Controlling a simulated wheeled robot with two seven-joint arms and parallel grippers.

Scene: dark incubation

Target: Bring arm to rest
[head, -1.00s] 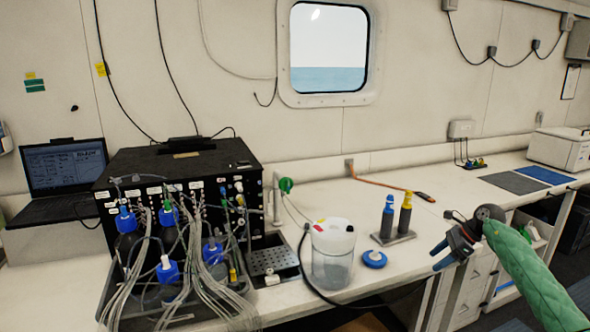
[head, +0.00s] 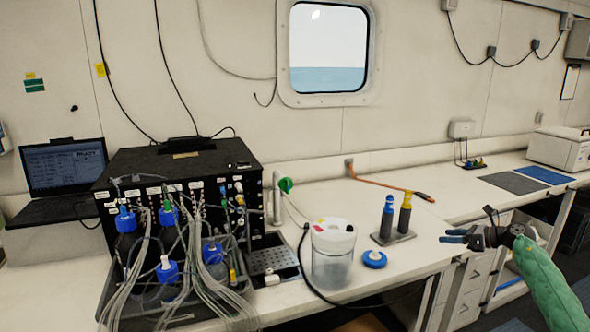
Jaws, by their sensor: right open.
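My right gripper (head: 452,238) is at the lower right of the head view, at the end of my green-sleeved arm (head: 545,280). Its fingers point left, and it is open with nothing between them. It is in front of the bench's front edge, to the right of the two small bottles and apart from them. My left gripper is not in view.
The bench (head: 330,197) carries a black instrument box (head: 180,165) with tubed bottles, a laptop (head: 65,170), a clear canister (head: 332,255), a blue cap (head: 374,259), and a blue-topped bottle (head: 387,220) beside a yellow-topped one (head: 405,216). White drawers (head: 480,270) stand below.

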